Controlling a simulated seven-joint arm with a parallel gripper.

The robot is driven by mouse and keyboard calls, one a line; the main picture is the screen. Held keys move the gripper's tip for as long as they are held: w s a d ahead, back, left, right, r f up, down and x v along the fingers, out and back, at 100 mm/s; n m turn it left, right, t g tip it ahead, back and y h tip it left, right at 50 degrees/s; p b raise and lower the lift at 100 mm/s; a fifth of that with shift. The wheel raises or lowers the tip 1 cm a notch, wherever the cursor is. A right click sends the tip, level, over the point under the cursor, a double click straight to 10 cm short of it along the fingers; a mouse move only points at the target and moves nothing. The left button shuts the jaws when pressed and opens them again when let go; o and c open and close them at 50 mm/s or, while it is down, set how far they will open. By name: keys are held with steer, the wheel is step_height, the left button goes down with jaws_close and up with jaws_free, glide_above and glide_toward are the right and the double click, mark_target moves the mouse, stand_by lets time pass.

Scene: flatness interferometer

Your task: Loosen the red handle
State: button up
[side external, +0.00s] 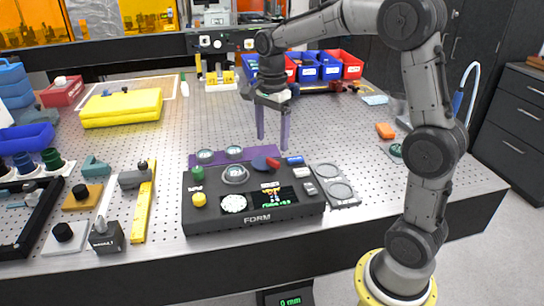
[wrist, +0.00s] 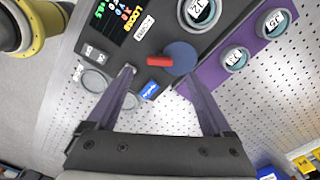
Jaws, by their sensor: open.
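The red handle (side external: 273,163) is a short bar beside a blue disc (side external: 260,164) at the back of the black FORM instrument (side external: 255,220). In the wrist view the red handle (wrist: 159,61) lies crosswise against the left side of the blue disc (wrist: 181,58). My gripper (side external: 272,144) points down above the handle, its two purple fingers apart and empty. I cannot tell the exact height gap.
The FORM instrument carries a dark display (side external: 272,196), a green knob (side external: 198,174), a yellow knob (side external: 199,200) and round ring-shaped parts. A purple plate (wrist: 228,62) with labelled rings lies behind it. A grey tray (side external: 338,187) stands to its right.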

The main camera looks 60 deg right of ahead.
mark_target(272, 160)
step_height(272, 160, down, 6)
steer(key=shift+f, duration=0.25)
jaws_close()
stand_by(0.5)
